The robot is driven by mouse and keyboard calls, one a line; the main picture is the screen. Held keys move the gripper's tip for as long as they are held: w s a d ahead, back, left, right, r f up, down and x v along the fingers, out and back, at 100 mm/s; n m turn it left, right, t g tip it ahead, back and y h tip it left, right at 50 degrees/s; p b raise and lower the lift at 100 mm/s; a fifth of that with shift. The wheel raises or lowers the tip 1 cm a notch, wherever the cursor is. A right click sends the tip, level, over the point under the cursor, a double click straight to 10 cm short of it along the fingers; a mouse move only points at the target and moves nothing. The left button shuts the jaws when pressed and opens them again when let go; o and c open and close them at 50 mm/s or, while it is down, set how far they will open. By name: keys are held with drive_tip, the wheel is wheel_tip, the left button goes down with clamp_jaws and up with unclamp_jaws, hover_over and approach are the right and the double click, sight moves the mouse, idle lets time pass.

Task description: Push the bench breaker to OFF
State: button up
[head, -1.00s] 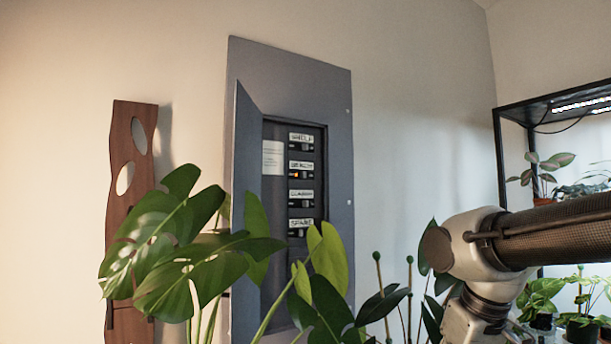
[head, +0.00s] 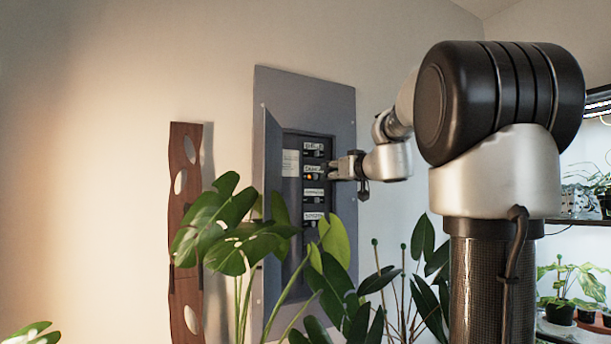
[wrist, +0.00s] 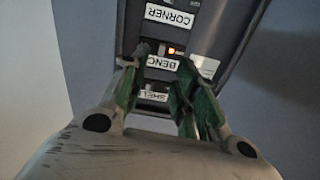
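The bench breaker (head: 317,178) is the second row down in the grey panel, with an amber light lit beside it. In the wrist view, which shows the panel upside down, the bench breaker (wrist: 162,49) and its amber light sit just above the BENCH label (wrist: 162,63). My gripper (head: 333,170) reaches in from the right in front of this row. In the wrist view my gripper (wrist: 164,60) has its fingers apart, the label showing between them, and nothing held. The left fingertip overlaps the breaker's edge; I cannot tell whether it touches.
The panel door (head: 272,215) stands open on the left. SHELF is the row above, CORNER (wrist: 169,15) the row below. Monstera leaves (head: 225,225) cover the panel's lower left, with more leafy plants (head: 375,300) in front.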

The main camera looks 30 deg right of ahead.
sight(316, 175)
drive_tip(key=shift+n, duration=0.4)
drive_tip(key=w, duration=0.7)
drive_tip(key=shift+w+a, duration=0.2)
drive_tip(key=shift+w, duration=0.2)
clamp_jaws()
